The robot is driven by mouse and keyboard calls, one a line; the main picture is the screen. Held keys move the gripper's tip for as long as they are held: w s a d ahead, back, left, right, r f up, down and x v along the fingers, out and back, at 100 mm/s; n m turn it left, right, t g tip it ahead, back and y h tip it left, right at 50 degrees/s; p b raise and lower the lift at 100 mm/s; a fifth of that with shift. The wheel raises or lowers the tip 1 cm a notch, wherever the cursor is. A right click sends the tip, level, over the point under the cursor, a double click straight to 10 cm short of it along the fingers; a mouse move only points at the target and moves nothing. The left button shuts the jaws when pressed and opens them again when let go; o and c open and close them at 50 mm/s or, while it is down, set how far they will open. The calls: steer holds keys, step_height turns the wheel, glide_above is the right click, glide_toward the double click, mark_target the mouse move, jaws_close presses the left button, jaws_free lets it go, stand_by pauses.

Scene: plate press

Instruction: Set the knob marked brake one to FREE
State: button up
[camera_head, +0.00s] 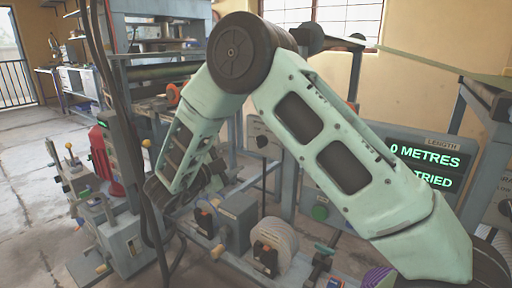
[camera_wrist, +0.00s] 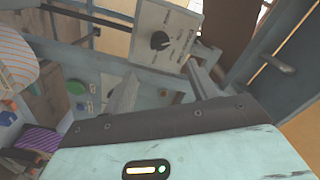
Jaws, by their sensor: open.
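In the wrist view a pale plate (camera_wrist: 165,36) carries a black rotary knob (camera_wrist: 159,41). Small marks surround the knob, but I cannot read them, so I cannot confirm that it is brake one or tell its setting. My gripper (camera_wrist: 162,90) is open and empty, its two grey fingers pointing toward the plate, with the knob beyond them and apart from them. In the head view a similar pale plate with a dark knob (camera_head: 262,141) shows just beside my arm; I cannot tell whether it is the same one. My gripper is not clearly visible there.
A screen (camera_head: 425,165) at right shows green text about metres. Another plate with a dark knob (camera_head: 504,208) is at the right edge. A striped roll (camera_head: 274,238) stands low in the middle. A red device (camera_head: 105,158) stands left. Floor (camera_head: 30,205) is clear at far left.

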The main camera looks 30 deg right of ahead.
mark_target(257, 143)
steer(key=b+x, duration=0.1)
steer(key=x, duration=1.1)
steer(key=c, duration=1)
